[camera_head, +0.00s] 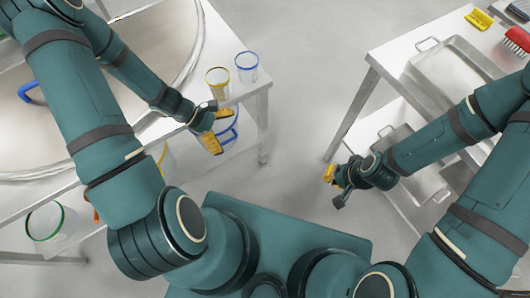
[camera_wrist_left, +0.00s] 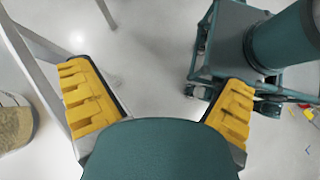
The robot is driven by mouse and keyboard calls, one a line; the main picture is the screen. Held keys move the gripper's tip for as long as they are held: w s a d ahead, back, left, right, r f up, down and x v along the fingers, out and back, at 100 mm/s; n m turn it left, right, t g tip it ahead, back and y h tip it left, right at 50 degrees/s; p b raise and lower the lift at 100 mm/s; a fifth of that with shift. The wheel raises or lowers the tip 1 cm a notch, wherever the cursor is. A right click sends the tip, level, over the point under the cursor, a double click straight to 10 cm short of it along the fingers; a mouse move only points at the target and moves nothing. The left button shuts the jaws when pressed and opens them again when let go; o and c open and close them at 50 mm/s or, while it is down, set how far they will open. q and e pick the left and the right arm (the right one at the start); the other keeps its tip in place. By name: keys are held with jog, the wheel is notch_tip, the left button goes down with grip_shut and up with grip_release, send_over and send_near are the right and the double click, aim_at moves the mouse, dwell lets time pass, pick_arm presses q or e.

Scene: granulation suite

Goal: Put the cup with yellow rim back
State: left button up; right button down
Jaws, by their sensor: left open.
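The cup with yellow rim (camera_head: 218,84) stands upright near the right end of the left table, clear-walled. A similar cup with blue rim (camera_head: 247,68) stands just behind and to its right. My left gripper (camera_head: 212,142) is at the table's front edge, nearer to me than the yellow-rimmed cup and apart from it. In the left wrist view its two yellow-padded fingers (camera_wrist_left: 160,104) are spread with nothing between them. My right gripper (camera_head: 333,180) hangs beside the right table, seen from the side; its finger gap is not clear.
A large round vessel (camera_head: 150,45) fills much of the left table. Below it are a green-rimmed container (camera_head: 48,222) and a blue-rimmed one (camera_head: 232,134). The right table holds a metal tray (camera_head: 437,68), a red brush (camera_head: 518,40) and a yellow item (camera_head: 479,18). Floor between tables is clear.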

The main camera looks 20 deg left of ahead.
pick_arm(q)
jog(key=s+d+f+m+y, duration=0.1)
jog(key=d+m+y, duration=0.1)
jog(key=d+m, duration=0.5)
jog(key=s+d+f+m+y, duration=0.2)
jog(key=d+m+y, duration=0.1)
jog(key=d+m, duration=0.4)
jog(key=m, duration=0.3)
jog(key=shift+d, duration=0.15)
